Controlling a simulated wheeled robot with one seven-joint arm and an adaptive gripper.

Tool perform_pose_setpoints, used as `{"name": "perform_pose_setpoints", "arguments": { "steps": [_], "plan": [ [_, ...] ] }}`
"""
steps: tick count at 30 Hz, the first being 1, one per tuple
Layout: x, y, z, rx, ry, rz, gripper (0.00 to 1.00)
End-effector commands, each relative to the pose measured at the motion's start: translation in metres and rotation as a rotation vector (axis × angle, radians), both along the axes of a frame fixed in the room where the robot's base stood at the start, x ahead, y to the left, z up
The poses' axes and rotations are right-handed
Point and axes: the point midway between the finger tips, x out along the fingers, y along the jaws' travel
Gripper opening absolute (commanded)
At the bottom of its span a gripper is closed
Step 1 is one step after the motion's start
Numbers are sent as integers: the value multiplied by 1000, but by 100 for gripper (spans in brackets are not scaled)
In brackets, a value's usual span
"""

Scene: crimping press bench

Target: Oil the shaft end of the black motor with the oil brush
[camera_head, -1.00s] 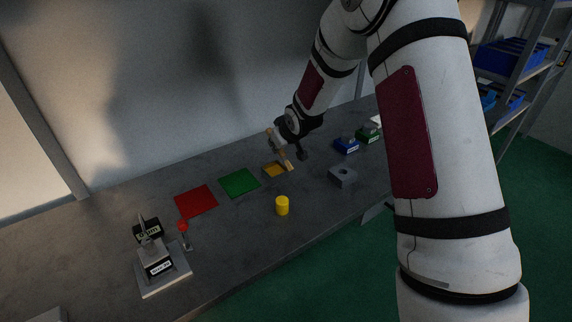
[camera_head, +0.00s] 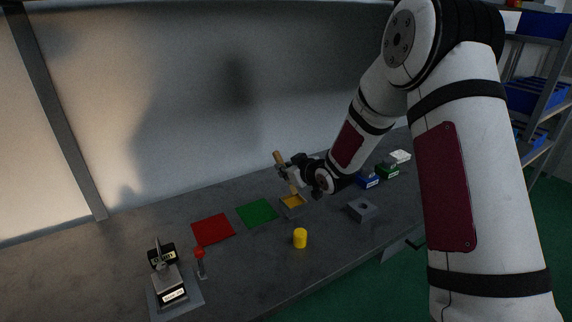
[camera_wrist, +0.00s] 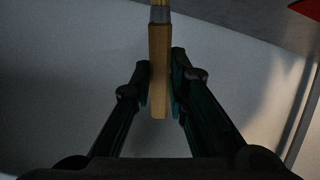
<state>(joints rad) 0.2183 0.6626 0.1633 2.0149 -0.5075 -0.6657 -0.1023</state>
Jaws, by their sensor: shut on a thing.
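The oil brush has a wooden handle (camera_head: 278,157) and pale bristles (camera_head: 293,189). My gripper (camera_head: 289,173) is shut on the handle, which also shows between the two fingers in the wrist view (camera_wrist: 159,75). In the head view the brush is tilted, bristle end down, over or at a small tray with an amber inside (camera_head: 292,203). I cannot tell whether the bristles touch it. I cannot make out a black motor with a shaft end for certain.
A green mat (camera_head: 257,212) and a red mat (camera_head: 213,229) lie left of the tray. A yellow cylinder (camera_head: 300,238) and a grey block with a hole (camera_head: 361,210) stand nearer the front. A press (camera_head: 167,282) is at lower left. Blue (camera_head: 367,181) and green (camera_head: 388,171) labelled items stand right.

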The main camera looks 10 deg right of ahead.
Motion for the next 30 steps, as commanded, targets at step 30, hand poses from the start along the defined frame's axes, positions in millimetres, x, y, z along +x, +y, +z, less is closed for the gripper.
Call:
{"name": "perform_pose_setpoints", "arguments": {
  "steps": [30],
  "plan": [
    [0,0,-49,0,1,0,0]
  ]
}}
